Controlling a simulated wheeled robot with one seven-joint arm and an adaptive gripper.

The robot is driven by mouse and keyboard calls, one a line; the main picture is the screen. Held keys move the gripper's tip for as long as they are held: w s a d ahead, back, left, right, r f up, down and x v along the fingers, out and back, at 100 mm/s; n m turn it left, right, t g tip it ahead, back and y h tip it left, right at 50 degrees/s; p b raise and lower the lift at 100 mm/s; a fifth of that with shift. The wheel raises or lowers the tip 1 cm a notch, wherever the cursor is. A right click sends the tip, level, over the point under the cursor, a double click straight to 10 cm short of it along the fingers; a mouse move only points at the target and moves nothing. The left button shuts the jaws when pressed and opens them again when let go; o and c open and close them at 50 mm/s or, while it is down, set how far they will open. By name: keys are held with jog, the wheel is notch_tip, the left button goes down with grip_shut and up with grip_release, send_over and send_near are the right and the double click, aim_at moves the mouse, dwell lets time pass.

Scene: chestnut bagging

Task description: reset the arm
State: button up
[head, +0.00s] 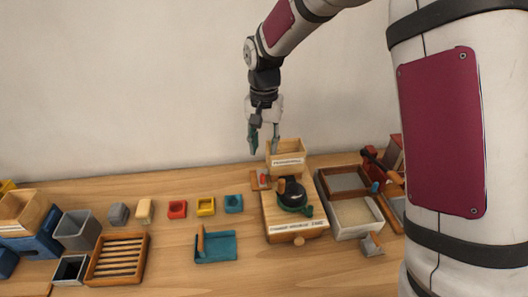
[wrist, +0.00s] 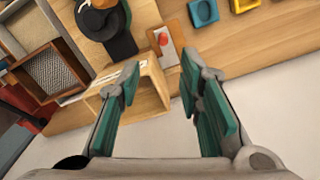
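My arm reaches in from the right in the head view. My gripper (head: 264,141) hangs pointing down above the back of the table, just left of a labelled wooden box (head: 287,148). In the wrist view my gripper (wrist: 160,82) has its two green fingers spread apart with nothing between them. The wooden box (wrist: 150,97) shows beyond and beside the left finger in that view. I cannot tell whether the finger touches it.
A dark pot (head: 292,194) sits on a wooden stand (head: 278,221). Trays (head: 347,232) stand to its right. Small coloured blocks (head: 177,209), a teal holder (head: 216,247), a slatted wooden tray (head: 118,260) and bins (head: 76,230) lie left. Bare table shows between them.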

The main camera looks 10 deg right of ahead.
jog(key=s+d+r+n+t, duration=0.15)
jog(key=s+d+r, duration=0.25)
jog(key=s+r, duration=0.5)
jog(key=s+d+r+n+t, duration=0.1)
jog(key=s+d+r+t, duration=0.1)
jog(key=s+d+r, duration=0.5)
jog(key=s+r+n+t, duration=0.1)
jog(key=s+r+t, duration=0.1)
jog(key=s, duration=0.9)
jog(key=shift+s+n, duration=0.2)
jog(key=shift+n, duration=0.15)
